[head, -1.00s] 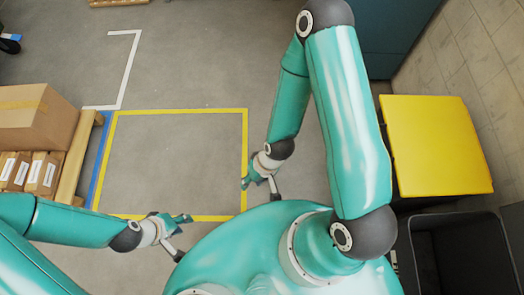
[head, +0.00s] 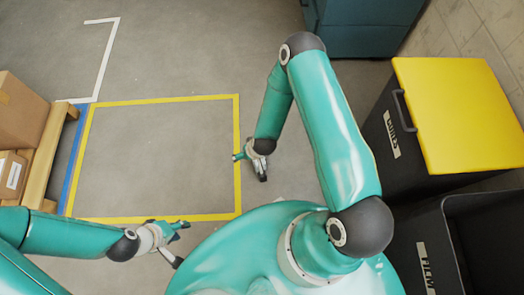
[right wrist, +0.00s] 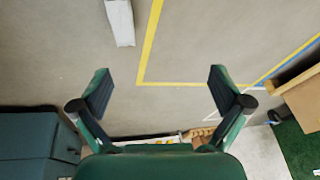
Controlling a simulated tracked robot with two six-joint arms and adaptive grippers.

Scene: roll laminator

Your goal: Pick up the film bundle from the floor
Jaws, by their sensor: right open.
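A pale, oblong object (right wrist: 120,22), which may be the film bundle, lies on the floor at the top edge of the right wrist view, partly cut off. I cannot make it out clearly in the head view, where my own body covers the near floor. My right gripper (right wrist: 158,75) is open and empty, with bare floor between its fingertips. It also shows in the head view (head: 250,167), at the right line of the yellow floor square. My left gripper (head: 180,243) is open and empty near the square's lower line.
A dark bin with a yellow lid (head: 455,115) and an open dark bin (head: 490,225) stand at right. A teal cabinet (head: 365,25) is at the back. Boxes on a wooden pallet (head: 52,150) are at left. The yellow-marked square (head: 158,99) is empty.

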